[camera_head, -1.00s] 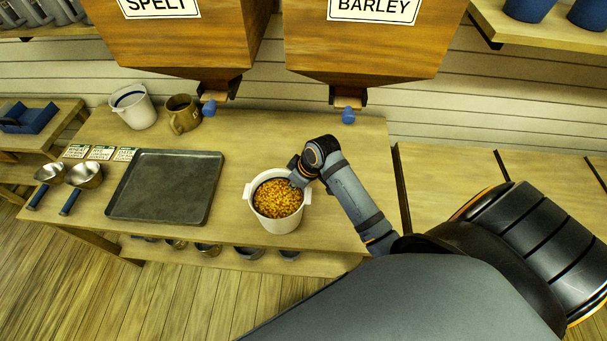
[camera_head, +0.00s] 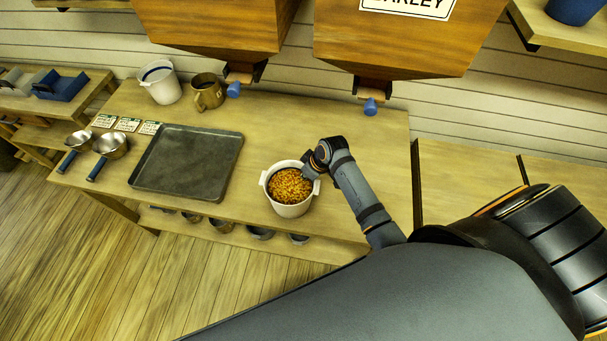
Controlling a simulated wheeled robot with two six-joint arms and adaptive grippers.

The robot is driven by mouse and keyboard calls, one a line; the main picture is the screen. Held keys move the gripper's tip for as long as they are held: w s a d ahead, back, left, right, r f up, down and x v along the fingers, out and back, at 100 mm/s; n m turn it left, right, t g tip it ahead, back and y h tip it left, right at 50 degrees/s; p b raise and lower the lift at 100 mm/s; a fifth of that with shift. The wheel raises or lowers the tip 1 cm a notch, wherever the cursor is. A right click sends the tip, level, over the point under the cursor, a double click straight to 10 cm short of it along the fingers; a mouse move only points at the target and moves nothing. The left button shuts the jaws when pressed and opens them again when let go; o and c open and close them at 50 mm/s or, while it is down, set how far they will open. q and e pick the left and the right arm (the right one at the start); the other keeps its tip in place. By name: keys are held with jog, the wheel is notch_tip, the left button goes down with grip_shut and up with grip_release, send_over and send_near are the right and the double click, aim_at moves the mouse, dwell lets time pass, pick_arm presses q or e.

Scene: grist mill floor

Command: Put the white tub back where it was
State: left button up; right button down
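A white tub (camera_head: 289,209) with two side handles is full of orange-brown grain (camera_head: 290,186). It is upright at the front edge of the wooden bench, in the middle of the view. My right gripper (camera_head: 310,174) is at the tub's right rim, by the handle on that side. Its fingertips are hidden by the wrist and the rim, so I cannot tell whether they are closed on it. I cannot tell whether the tub rests on the bench or is slightly raised. My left gripper is not in view.
A dark tray (camera_head: 187,162) lies left of the tub. Two scoops (camera_head: 110,146), small cards (camera_head: 127,124), a white bucket (camera_head: 160,83) and a brass jug (camera_head: 208,92) are further left. Hoppers with blue knobs (camera_head: 370,106) hang above. The bench (camera_head: 330,118) is bare behind the tub.

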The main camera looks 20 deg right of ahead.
jog(key=c, duration=1.9)
grip_release()
jog(key=o, duration=0.4)
jog(key=v, duration=1.2)
jog(key=shift+b, duration=0.4)
